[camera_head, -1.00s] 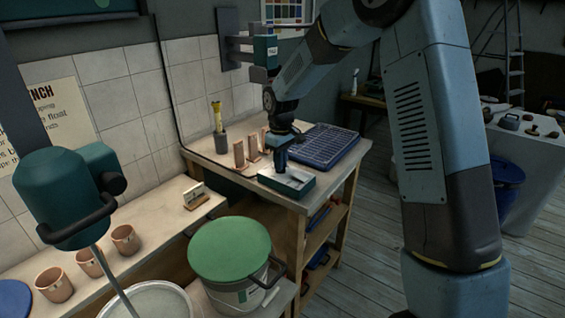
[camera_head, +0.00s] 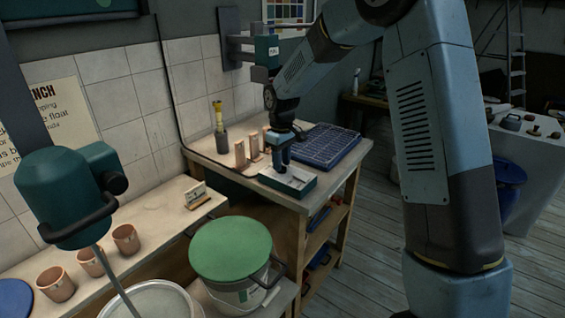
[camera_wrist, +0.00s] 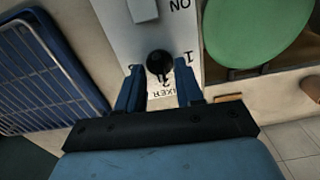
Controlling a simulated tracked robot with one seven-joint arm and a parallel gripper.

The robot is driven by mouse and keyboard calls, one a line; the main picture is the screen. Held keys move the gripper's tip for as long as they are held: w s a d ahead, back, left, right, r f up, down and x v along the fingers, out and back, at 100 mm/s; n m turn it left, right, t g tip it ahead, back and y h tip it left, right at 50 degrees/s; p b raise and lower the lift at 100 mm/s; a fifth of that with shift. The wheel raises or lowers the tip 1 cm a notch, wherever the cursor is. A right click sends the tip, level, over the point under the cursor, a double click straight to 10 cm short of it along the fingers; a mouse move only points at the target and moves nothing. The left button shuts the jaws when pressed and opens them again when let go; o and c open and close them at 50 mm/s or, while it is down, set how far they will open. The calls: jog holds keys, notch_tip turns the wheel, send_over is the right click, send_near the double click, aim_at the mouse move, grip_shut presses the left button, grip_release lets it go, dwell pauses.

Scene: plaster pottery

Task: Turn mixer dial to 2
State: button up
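The mixer control box stands on the bench corner in the head view (camera_head: 300,189), teal-sided with a pale top. In the wrist view its white panel (camera_wrist: 125,40) carries a black round dial (camera_wrist: 158,61), with the marks 1 and 2 beside it and upside-down lettering. I cannot tell for sure which mark the dial points to. My gripper (camera_wrist: 160,72) is open, one blue finger on each side of the dial. It also shows in the head view, pointing down over the box (camera_head: 282,160). Whether the fingers touch the dial is unclear.
A grey-white switch (camera_wrist: 142,10) sits by the ON mark. A blue rack (camera_head: 325,146) lies behind the box. A green-lidded bucket (camera_head: 230,250) is in front, below.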

aim_at(283, 166)
notch_tip(283, 166, up, 13)
dwell(0.4)
jog(key=shift+r, duration=0.1)
jog(key=s+d+r+m+t, duration=0.1)
jog(key=s+d+r+m, duration=0.1)
jog(key=s+d+r, duration=0.45)
jog(key=s+d+r+m+t, duration=0.2)
jog(key=s+d+r+m, duration=0.1)
jog(key=s+d, duration=0.55)
jog(key=s+d+f+m+t, duration=0.1)
jog(key=s+d+m, duration=0.1)
jog(key=s, duration=0.7)
jog(key=s+d+m+t, duration=0.1)
jog(key=s+d, duration=0.3)
jog(key=s, duration=0.6)
jog(key=shift+s+d+f+m+t, duration=0.3)
jog(key=shift+f+m, duration=0.1)
jog(key=shift+m, duration=0.5)
